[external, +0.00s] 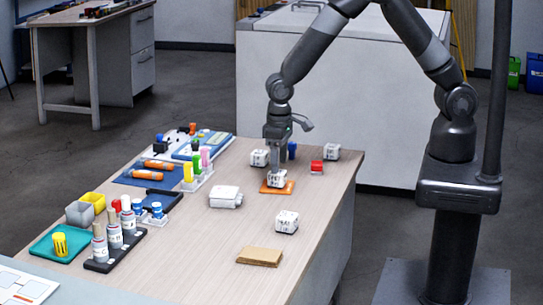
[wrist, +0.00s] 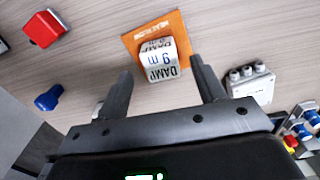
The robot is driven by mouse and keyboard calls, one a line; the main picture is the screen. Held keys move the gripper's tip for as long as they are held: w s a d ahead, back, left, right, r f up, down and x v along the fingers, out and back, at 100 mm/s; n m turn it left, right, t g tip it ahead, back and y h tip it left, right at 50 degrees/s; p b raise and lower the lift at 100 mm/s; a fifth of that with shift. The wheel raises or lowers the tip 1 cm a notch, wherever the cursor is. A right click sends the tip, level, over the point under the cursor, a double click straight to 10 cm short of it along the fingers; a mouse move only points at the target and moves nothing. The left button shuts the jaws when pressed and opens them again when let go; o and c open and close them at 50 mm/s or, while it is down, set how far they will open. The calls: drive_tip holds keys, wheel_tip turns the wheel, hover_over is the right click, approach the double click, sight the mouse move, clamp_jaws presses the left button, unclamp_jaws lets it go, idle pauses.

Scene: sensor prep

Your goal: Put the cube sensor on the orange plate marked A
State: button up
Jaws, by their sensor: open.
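A white cube sensor (external: 277,179) with dark markings sits on the orange plate (external: 264,188) near the middle of the table. In the wrist view the cube (wrist: 159,58) shows "DAMP" lettering and rests on the orange plate (wrist: 133,39), turned a little against it. The plate's print is partly covered and I cannot make out an A. My gripper (external: 276,168) is above the cube, pointing down. In the wrist view my gripper (wrist: 161,68) is open, its fingers apart on either side of the cube's near end. I cannot tell whether they touch it.
More white cubes stand nearby: one behind (external: 260,157), one at back right (external: 332,152), one in front (external: 287,221). A blue piece (external: 292,150) and red-topped block (external: 317,167) are close. A white box (external: 225,197) stands left. A brown pad (external: 259,256) lies in front.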

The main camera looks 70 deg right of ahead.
sight(280, 172)
drive_tip(key=s+d+r+t, duration=0.1)
drive_tip(key=s+d+r, duration=0.25)
drive_tip(key=r, duration=0.45)
drive_tip(key=s+d+r+t, duration=0.1)
drive_tip(key=s+d+r, duration=0.1)
drive_tip(key=d+r, duration=0.35)
drive_tip(key=s+d+r, duration=0.2)
drive_tip(key=r, duration=0.7)
drive_tip(key=s+d+r+t, duration=0.1)
drive_tip(key=s+d+r, duration=0.2)
drive_tip(key=s+d, duration=0.2)
drive_tip(key=s+d+r+t, duration=0.2)
drive_tip(key=s+d, duration=0.3)
drive_tip(key=s, duration=0.7)
drive_tip(key=shift+r+t, duration=0.3)
drive_tip(key=shift+r, duration=0.4)
